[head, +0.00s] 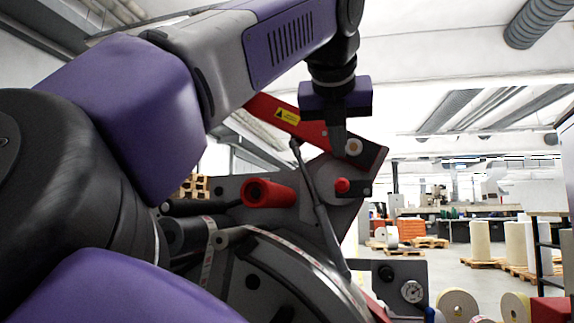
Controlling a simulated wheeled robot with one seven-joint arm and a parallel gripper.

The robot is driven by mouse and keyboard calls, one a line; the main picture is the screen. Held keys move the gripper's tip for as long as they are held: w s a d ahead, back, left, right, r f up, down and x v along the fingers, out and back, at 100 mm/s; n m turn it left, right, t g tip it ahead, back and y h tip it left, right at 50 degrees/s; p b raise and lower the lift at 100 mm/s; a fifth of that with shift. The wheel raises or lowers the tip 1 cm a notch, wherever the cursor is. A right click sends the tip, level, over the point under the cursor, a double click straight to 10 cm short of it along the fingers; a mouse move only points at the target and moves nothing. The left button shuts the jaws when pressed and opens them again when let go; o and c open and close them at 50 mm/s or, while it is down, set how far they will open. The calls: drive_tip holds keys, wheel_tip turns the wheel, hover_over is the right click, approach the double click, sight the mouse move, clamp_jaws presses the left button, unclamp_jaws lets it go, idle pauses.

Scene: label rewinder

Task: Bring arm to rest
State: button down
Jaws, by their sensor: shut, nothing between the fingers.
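My purple and grey arm reaches from the left across the top of the head view and bends down at the right. My gripper (338,138) points down and is shut, with nothing seen in it. It is in front of, or close to, the red arm (288,118) with a yellow warning label on the label rewinder. I cannot tell whether they touch. The rewinder's dark plate (230,187) carries a red roller (268,193) and a red knob (343,185) below my gripper. My arm hides much of the rewinder's left side.
A gauge (412,291) sits at the lower right. Label rolls (457,305) stand at the bottom right edge. Behind is an open hall floor with pallets (428,242).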

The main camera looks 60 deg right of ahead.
drive_tip(key=shift+s+a+r, duration=0.1)
drive_tip(key=shift+a+r, duration=0.1)
drive_tip(key=shift+a, duration=0.1)
idle(0.4)
